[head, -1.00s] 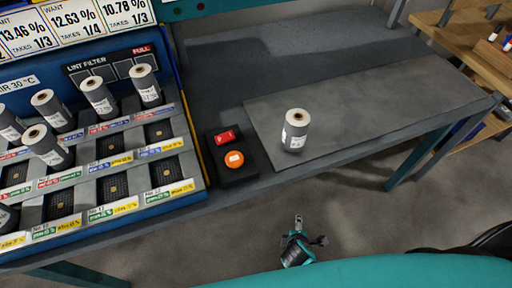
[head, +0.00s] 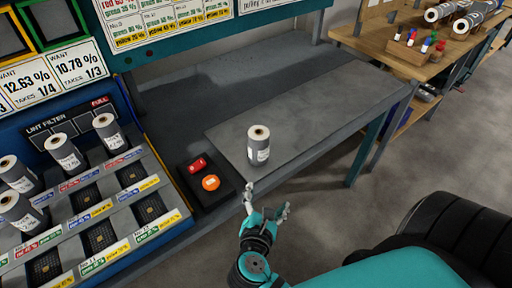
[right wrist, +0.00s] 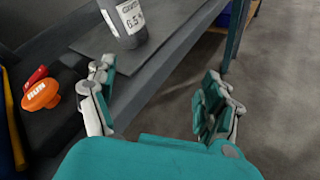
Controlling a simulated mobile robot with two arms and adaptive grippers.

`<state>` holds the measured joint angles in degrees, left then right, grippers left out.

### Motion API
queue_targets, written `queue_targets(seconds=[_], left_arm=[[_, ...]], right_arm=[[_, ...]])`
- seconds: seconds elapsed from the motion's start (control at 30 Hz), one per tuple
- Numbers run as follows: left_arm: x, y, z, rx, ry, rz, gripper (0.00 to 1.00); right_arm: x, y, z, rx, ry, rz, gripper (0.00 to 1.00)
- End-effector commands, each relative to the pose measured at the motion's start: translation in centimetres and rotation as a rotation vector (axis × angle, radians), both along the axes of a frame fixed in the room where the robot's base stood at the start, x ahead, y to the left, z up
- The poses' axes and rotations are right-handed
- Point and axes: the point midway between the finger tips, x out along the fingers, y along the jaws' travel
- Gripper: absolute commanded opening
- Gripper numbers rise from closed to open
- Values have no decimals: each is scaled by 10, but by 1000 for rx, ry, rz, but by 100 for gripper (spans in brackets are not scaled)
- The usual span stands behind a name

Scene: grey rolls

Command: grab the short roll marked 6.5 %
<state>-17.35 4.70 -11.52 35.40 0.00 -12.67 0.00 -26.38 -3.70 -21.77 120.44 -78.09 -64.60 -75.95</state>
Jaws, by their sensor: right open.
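A short grey roll (head: 259,146) with a white label stands upright on the grey mat (head: 310,108) on the bench. In the right wrist view the roll (right wrist: 128,22) shows "6.5 %" on its label; its top is cut off by the frame edge. My right gripper (head: 266,200) is open and empty, in front of the bench edge and nearer to me than the roll. In the right wrist view its fingers (right wrist: 158,98) are spread wide, with the roll beyond them, untouched. My left gripper is not in view.
A black box with a red button (head: 197,165) and an orange button (head: 211,183) sits left of the roll. A blue rack (head: 165,222) holds several similar rolls at left. A wooden shelf (head: 385,42) with more rolls stands at back right. The mat around the roll is clear.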

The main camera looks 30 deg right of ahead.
Motion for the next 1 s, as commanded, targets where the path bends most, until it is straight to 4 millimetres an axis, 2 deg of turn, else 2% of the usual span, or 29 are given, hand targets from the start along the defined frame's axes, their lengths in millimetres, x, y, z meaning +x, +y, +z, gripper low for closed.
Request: queue_targets(seconds=[0.2,0.3,0.4,0.57,0.8,1.0], left_arm=[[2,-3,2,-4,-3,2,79],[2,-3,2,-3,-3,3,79],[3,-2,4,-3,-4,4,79],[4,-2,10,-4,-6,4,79],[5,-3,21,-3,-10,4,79],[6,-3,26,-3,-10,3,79]], right_arm=[[14,22,52,-410,79,111,84],[17,30,71,-555,109,134,84],[21,31,79,-617,122,140,84],[41,14,82,-627,122,139,84],[82,-21,82,-625,122,140,84],[105,-41,80,-622,123,142,84]])
